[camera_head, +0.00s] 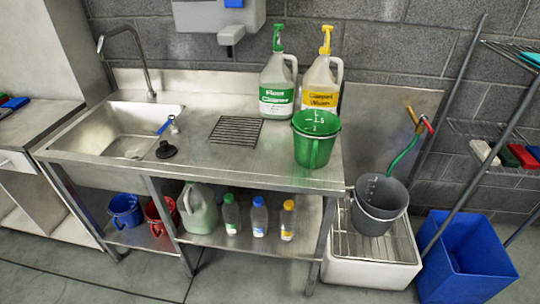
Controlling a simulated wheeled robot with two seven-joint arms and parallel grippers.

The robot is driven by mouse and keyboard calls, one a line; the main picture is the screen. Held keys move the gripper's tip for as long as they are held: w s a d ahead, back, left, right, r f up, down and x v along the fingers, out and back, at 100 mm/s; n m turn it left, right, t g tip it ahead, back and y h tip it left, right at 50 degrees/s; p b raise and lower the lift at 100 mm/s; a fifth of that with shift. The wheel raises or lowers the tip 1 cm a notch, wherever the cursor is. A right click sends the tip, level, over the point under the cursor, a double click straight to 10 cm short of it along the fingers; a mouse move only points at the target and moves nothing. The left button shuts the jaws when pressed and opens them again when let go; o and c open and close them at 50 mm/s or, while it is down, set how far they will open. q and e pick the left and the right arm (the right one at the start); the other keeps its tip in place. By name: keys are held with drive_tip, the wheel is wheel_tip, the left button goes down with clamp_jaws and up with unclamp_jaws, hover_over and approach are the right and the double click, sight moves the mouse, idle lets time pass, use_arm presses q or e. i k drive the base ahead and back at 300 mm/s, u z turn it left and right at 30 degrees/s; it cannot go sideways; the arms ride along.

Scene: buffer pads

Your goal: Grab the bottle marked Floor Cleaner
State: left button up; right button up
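Two large jugs with pump tops stand upright at the back of the steel counter (200,155). One jug has a green pump and a green label (277,92). The other jug, to its right, has a yellow pump and a yellow label (321,97). The label print is too blurred to read surely, so I cannot tell which is marked Floor Cleaner. A green bucket (315,147) stands in front of them and hides the lower part of the yellow-labelled jug. Neither of my grippers is in view.
The shelf below holds a pale jug (198,208), several small bottles and two buckets. A grey bucket (379,205) and blue bin (467,260) stand right.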

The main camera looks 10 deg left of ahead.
sight(231, 214)
drive_tip(key=z, duration=1.1)
drive_tip(key=k, duration=1)
drive_tip(key=u, duration=1.1)
